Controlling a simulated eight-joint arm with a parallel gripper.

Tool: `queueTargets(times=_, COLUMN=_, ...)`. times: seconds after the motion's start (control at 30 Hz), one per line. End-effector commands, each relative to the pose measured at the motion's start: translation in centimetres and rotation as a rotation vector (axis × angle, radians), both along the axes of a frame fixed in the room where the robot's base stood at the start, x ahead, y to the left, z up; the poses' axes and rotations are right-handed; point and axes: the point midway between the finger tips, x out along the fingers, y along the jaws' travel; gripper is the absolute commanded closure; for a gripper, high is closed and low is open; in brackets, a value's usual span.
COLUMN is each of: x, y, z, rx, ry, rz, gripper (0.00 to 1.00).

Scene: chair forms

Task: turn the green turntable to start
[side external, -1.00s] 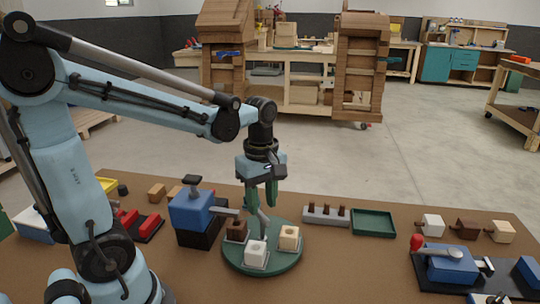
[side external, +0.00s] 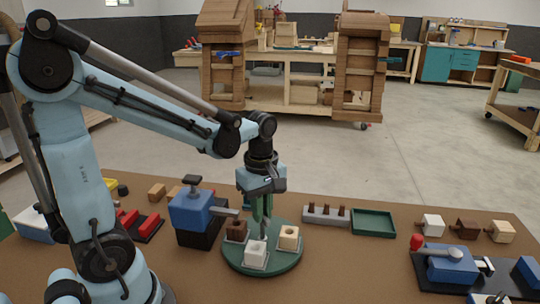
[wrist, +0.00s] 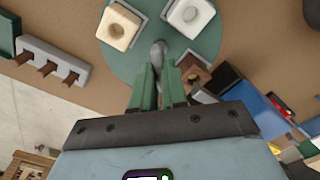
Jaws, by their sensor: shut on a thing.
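The green turntable (side external: 287,261) is a round disc on the brown table. It carries a dark brown block (side external: 236,229), a white block (side external: 256,253) and a cream block (side external: 289,237), each on its own pad. A grey handle (wrist: 158,50) rises from around the middle of the disc. My gripper (wrist: 158,84) points down over the turntable, its green fingers shut on the handle. In the side view my gripper (side external: 263,219) stands between the brown and cream blocks, behind the white one. The fingers hide part of the handle.
A blue vise-like device (side external: 191,212) stands close left of the turntable. A grey rack with brown pegs (side external: 326,216) and a green tray (side external: 374,223) lie behind to the right. A red-knobbed blue fixture (side external: 450,264) is far right. Bare table lies between it and the turntable.

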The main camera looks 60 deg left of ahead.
Motion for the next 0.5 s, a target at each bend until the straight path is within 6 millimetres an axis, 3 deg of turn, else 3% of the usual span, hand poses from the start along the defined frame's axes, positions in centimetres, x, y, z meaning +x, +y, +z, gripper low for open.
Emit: queueTargets(times=0.5, x=-0.01, y=0.0, z=0.02, rx=0.0, ry=0.001, rz=0.022, gripper=1.0)
